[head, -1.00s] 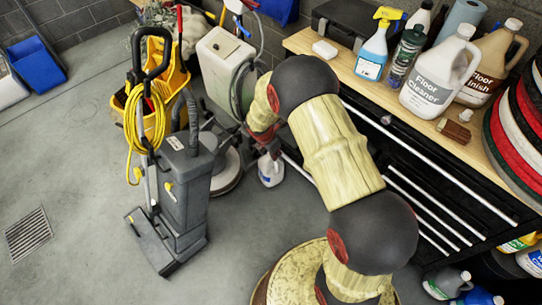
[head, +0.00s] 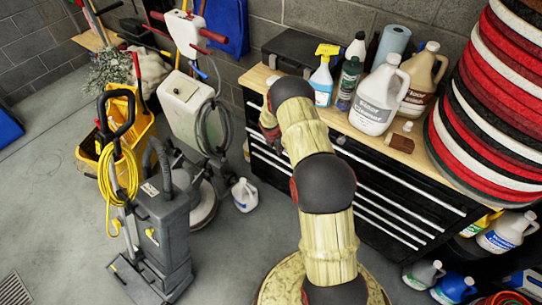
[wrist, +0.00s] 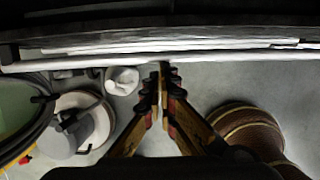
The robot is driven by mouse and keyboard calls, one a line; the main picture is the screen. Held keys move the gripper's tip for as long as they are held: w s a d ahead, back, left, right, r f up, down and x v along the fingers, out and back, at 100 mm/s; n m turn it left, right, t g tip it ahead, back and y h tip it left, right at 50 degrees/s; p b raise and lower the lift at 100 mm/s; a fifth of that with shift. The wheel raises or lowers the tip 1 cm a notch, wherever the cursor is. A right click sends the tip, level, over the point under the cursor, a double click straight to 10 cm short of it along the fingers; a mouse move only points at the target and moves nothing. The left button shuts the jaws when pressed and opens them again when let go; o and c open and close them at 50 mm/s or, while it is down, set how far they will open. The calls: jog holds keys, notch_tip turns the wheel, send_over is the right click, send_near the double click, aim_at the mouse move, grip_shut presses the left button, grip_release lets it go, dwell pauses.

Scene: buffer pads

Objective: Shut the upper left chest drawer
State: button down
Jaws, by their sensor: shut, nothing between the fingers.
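The black chest (head: 365,205) stands under a wooden top, with several long pale drawer handles on its front. Its upper left drawer front (head: 258,123) is mostly hidden behind my arm in the head view, so I cannot tell how far out it stands. In the wrist view a long pale handle bar (wrist: 225,58) runs across the top, with more pale bars behind it. My gripper (wrist: 163,70) is shut and empty, its fingertips at or just below that bar. I cannot tell whether they touch it.
A floor machine (head: 190,105), a grey scrubber (head: 165,220) and a white jug (head: 244,195) stand left on the floor.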

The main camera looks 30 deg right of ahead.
jog(key=shift+w+d+p, duration=0.15)
jog(key=shift+w+d, duration=0.15)
jog(key=shift+d, duration=0.5)
jog(key=shift+w+d+p, duration=0.15)
jog(key=shift+w+d, duration=0.15)
jog(key=shift+d, duration=0.45)
